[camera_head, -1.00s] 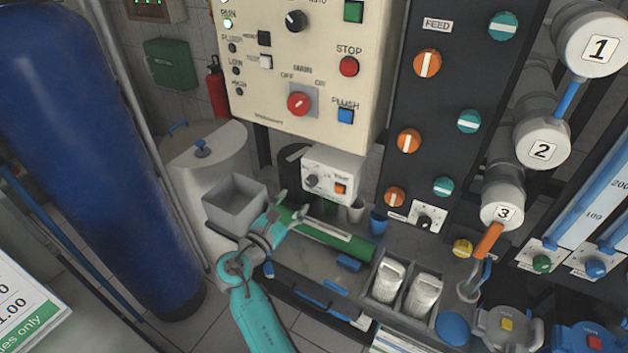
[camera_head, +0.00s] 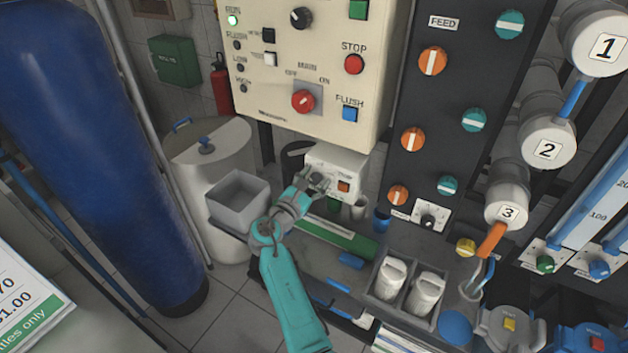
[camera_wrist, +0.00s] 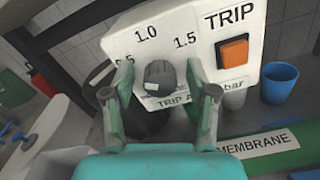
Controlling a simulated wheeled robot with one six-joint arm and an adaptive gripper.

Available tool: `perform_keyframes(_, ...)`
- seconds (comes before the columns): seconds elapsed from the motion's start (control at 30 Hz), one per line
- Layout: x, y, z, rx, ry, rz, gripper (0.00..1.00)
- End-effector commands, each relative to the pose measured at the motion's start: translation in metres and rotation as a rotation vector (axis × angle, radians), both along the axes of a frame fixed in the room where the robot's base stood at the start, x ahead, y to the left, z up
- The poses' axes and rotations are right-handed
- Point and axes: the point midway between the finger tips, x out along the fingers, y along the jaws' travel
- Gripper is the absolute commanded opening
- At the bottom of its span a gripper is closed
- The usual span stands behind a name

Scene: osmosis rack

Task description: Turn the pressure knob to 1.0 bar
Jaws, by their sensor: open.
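The pressure knob (camera_wrist: 160,78) is dark grey and sits on the front of a white box (camera_wrist: 205,30) marked 1.0, 1.5 and TRIP. In the wrist view, my gripper (camera_wrist: 154,85) is open, with one finger on each side of the knob; I cannot tell whether either touches it. The scale mark at the left is partly hidden by the left finger. The knob's pointer direction is not clear. In the head view, my gripper (camera_head: 314,184) is in front of the white box (camera_head: 346,165) and hides the knob.
An orange switch (camera_wrist: 233,51) is right of the knob. Below are a blue cup (camera_wrist: 279,83) and a green tube labelled MEMBRANE (camera_wrist: 265,145). A grey open bin (camera_head: 240,203) stands left of my gripper. The large control panel (camera_head: 310,60) hangs above.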

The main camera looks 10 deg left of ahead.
Motion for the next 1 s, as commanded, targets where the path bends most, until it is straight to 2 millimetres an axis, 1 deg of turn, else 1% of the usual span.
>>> perform_keyframes(0.03, -0.0001, -0.0001, 0.0, 0.0, 0.0, 0.0, 0.53)
perform_keyframes(0.07, -0.0001, -0.0001, 0.0, 0.0, 0.0, 0.0, 0.45)
perform_keyframes(0.1, -0.0001, -0.0001, 0.0, 0.0, 0.0, 0.0, 0.35)
perform_keyframes(0.17, -0.0001, -0.0001, 0.0, 0.0, 0.0, 0.0, 0.2)
perform_keyframes(0.2, -0.0001, -0.0001, 0.0, 0.0, 0.0, 0.0, 0.1)
perform_keyframes(0.23, -0.0001, -0.0001, 0.0, 0.0, 0.0, 0.0, 0.03)
perform_keyframes(0.27, -0.0001, -0.0001, 0.0, 0.0, 0.0, 0.0, 0.0)
perform_keyframes(0.47, -0.0003, -0.0001, -0.0001, 0.008, -0.003, 0.0, 0.0)
perform_keyframes(0.67, -0.0002, -0.0003, -0.0001, 0.059, -0.021, -0.001, 0.0)
perform_keyframes(0.87, -0.0003, -0.0006, -0.0002, 0.181, -0.065, -0.001, 0.0)
perform_keyframes(1.0, -0.0005, -0.0008, -0.0004, 0.298, -0.108, -0.001, 0.0)
